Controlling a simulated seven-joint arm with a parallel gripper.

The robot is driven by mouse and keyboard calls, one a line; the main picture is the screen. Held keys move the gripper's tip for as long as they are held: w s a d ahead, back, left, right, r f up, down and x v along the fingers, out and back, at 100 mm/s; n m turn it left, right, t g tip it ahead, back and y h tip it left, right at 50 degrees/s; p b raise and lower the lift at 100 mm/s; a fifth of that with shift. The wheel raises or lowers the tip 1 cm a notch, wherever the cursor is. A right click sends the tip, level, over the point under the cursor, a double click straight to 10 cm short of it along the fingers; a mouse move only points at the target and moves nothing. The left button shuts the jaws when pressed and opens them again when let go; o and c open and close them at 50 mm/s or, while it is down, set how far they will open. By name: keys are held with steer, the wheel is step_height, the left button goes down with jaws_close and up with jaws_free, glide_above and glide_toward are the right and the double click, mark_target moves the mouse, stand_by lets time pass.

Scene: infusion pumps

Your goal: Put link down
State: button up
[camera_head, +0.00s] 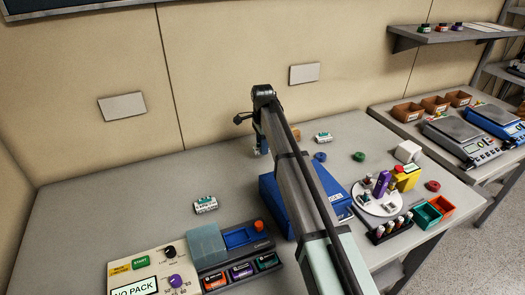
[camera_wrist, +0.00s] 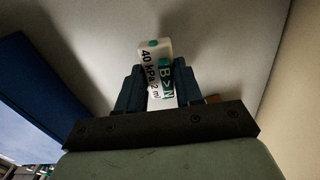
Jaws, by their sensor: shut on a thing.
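The link (camera_wrist: 154,70) is a small white block with a teal patch and the printing "B>N" and "40 kPa 2 ml". In the wrist view it stands between the two dark fingers of my gripper (camera_wrist: 157,90), which are shut on it, and its end sticks out past the fingertips. In the head view my gripper (camera_head: 263,150) is at the back middle of the grey table, low near its surface. The arm hides much of that spot, and I cannot tell whether the link touches the table.
Similar white-and-teal blocks lie at the left (camera_head: 205,204) and back (camera_head: 323,137). A blue box (camera_head: 275,200) stands partly behind my arm. A console (camera_head: 145,275) is front left. A round white stand (camera_head: 378,200) and open bins (camera_head: 428,215) are right. The back left table is clear.

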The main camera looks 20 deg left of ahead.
step_height(320, 180, up, 7)
steer(key=shift+r, duration=0.1)
steer(key=s+a+n, duration=0.3)
steer(key=s+a, duration=1.3)
steer(key=a, duration=0.2)
steer(key=m, duration=0.2)
glide_above(127, 198)
steer(key=shift+f, duration=4.9)
steer(key=shift+f, duration=0.1)
steer(key=o, duration=1)
steer(key=shift+o, duration=0.2)
